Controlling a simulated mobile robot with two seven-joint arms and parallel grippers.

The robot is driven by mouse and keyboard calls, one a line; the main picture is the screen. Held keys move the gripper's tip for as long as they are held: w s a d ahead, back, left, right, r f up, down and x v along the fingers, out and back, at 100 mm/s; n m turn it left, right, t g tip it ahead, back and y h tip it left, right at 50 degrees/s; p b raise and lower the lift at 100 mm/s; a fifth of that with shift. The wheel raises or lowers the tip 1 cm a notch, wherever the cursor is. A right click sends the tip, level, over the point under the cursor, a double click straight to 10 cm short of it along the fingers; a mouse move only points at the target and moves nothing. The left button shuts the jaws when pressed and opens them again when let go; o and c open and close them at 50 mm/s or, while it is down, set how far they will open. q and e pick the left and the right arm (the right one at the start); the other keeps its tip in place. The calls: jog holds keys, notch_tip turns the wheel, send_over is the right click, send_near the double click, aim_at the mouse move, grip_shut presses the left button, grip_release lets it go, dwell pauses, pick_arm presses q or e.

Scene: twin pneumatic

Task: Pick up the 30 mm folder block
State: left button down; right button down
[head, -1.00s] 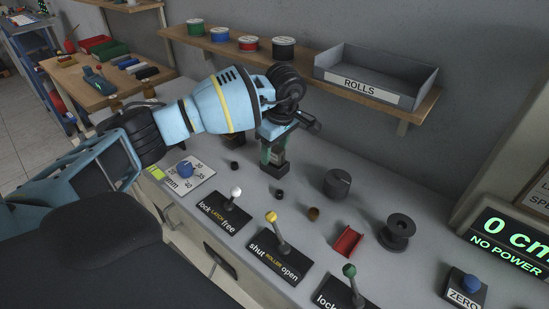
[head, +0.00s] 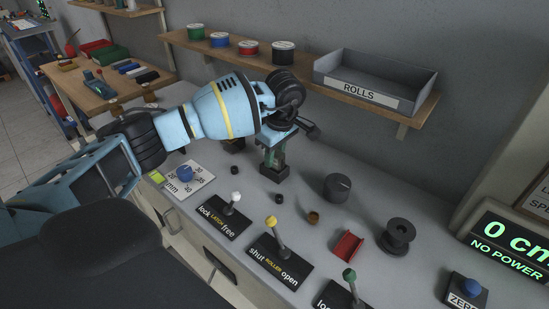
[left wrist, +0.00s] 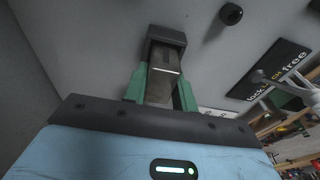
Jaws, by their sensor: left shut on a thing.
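My left gripper (head: 274,163) points down over the grey counter, its green fingers shut on a dark block. I take this to be the folder block (head: 275,172); no size mark on it is readable. In the left wrist view, the block (left wrist: 166,37) has a dark, wider end beyond the fingertips of my left gripper (left wrist: 161,82). A greyer part of it lies between the green fingers. I cannot tell whether its underside touches the counter. My right gripper is not in view.
Another dark block (head: 232,142) stands behind, partly hidden by my arm. In front are a dial plate (head: 200,184) and lever panels (head: 220,221). To the right are a black knob (head: 337,187), a red channel piece (head: 348,246) and a black spool (head: 398,234). A wall shelf (head: 415,118) overhangs behind.

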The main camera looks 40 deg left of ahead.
pick_arm(q)
jog(key=shift+r, duration=0.5)
notch_tip(320, 180, up, 3)
jog(key=shift+s+d+f, duration=0.15)
jog(key=shift+f, duration=0.05)
jog(key=s+d+r, duration=0.1)
jog(key=s+d, duration=0.7)
jog(key=s, duration=0.5)
jog(key=shift+d+r+b, duration=0.3)
jog(key=shift+d, duration=0.05)
